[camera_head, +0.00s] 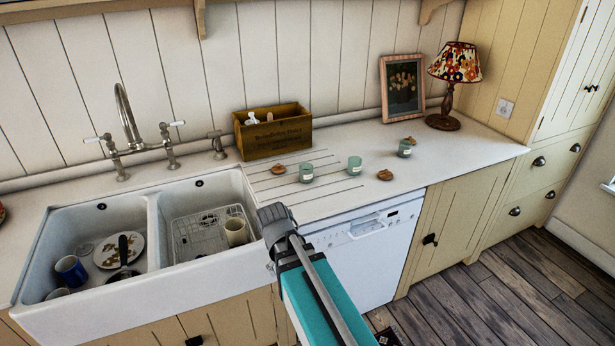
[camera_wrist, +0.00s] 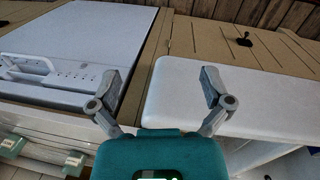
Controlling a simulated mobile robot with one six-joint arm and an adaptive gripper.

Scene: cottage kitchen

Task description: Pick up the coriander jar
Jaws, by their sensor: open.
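Three small pale-green jars with white labels stand on the white counter right of the sink: a left jar (camera_head: 306,173), a middle jar (camera_head: 355,166) and a right jar (camera_head: 404,149). Their labels are too small to read, so I cannot tell which is coriander. In the wrist view, two jars show at the lower left, one at the edge (camera_wrist: 11,146) and one nearer the middle (camera_wrist: 75,163). My gripper (camera_wrist: 160,78) is open, with nothing between its fingers. It is by the sink's right front corner and the dishwasher, apart from the jars.
A wooden box (camera_head: 273,133) stands behind the left jar. Small brown pieces (camera_head: 385,175) lie among the jars. A lamp (camera_head: 449,88) and a framed picture (camera_head: 402,88) stand at the back right. The double sink (camera_head: 250,205) holds dishes. The counter's right front is clear.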

